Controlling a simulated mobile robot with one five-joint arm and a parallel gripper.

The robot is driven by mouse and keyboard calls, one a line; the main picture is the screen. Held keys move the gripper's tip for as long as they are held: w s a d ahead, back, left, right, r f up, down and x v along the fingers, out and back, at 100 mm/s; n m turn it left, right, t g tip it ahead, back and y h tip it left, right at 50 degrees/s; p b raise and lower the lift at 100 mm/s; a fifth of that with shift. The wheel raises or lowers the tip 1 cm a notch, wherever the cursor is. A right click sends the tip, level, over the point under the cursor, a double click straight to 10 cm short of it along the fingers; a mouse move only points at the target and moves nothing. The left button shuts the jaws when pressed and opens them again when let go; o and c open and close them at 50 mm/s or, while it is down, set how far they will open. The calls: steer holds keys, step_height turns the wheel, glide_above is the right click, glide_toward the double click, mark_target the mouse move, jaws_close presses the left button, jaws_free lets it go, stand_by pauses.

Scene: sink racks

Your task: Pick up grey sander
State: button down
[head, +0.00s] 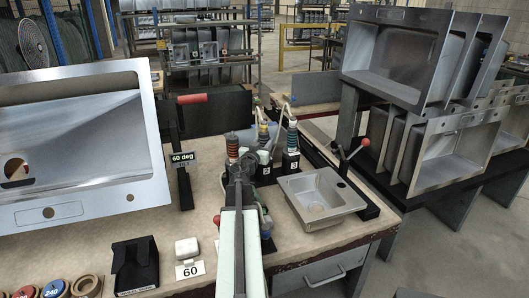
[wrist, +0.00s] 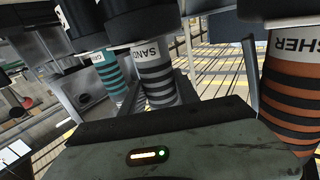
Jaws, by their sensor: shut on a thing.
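The grey sander (wrist: 155,75) has a grey and black ribbed body and a label reading "SAND" in the wrist view. In the head view the grey sander (head: 264,158) is the middle of three upright tools. My gripper (head: 247,168) is at it, and its dark body (wrist: 165,118) covers the sander's lower part in the wrist view. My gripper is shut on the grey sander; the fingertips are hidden. A teal-banded tool (wrist: 112,75) stands on one side and an orange-banded tool (wrist: 290,100) on the other, both close.
A small metal sink (head: 318,200) lies right of the tools on the workbench (head: 190,235). A large steel sink (head: 80,140) stands at left. A black block (head: 134,265), a white block (head: 186,248) and sanding discs (head: 55,288) lie in front. Racked sinks (head: 395,55) stand at right.

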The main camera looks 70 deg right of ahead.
mark_target(264, 121)
step_height(264, 121, up, 10)
steer(key=p, duration=1)
steer(key=shift+r, duration=0.1)
